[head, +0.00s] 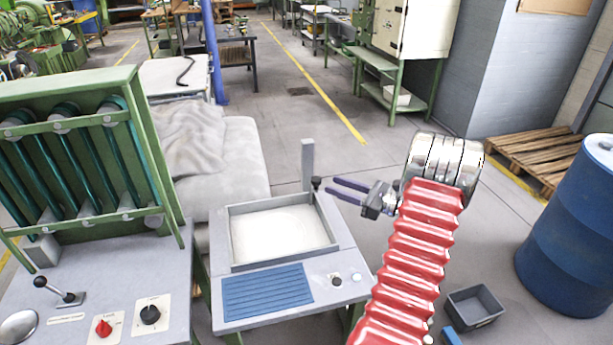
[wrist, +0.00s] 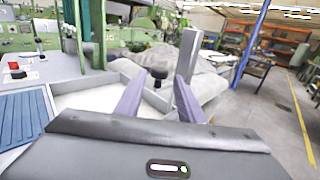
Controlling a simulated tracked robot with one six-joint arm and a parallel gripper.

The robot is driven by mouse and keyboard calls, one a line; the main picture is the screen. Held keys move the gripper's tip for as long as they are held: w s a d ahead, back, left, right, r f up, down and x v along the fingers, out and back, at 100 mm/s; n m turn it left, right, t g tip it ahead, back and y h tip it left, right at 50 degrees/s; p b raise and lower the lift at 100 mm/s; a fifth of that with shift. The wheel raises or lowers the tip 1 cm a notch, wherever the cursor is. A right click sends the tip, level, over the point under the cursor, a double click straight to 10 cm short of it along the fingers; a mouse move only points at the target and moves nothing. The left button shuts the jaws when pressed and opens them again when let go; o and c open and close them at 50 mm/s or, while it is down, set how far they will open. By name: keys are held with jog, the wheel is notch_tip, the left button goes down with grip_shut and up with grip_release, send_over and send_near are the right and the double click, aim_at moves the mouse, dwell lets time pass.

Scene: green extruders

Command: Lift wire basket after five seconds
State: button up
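My gripper (head: 332,187) is open and empty, its two purple fingers pointing left toward a black knob (head: 316,184) at the back right corner of a grey basin. In the wrist view the knob (wrist: 158,73) shows between and beyond the fingertips (wrist: 160,80); I cannot tell the exact gap. The basin (head: 235,265) holds a white, cloudy fill. A grey upright post (head: 307,165) stands at its back edge and also shows in the wrist view (wrist: 187,55). No wire mesh of a basket is visible; whether it lies under the white fill I cannot tell.
A blue ribbed mat (head: 268,292) lies in front of the basin. A green-framed machine (head: 85,150) and a panel with a lever (head: 60,293) stand left. A blue drum (head: 570,235) and grey crate (head: 475,306) are at right. Floor behind the basin is partly open.

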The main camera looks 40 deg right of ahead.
jog(key=x, duration=1.1)
jog(key=shift+w, duration=0.3)
jog(key=shift+a+f, duration=0.1)
grip_shut()
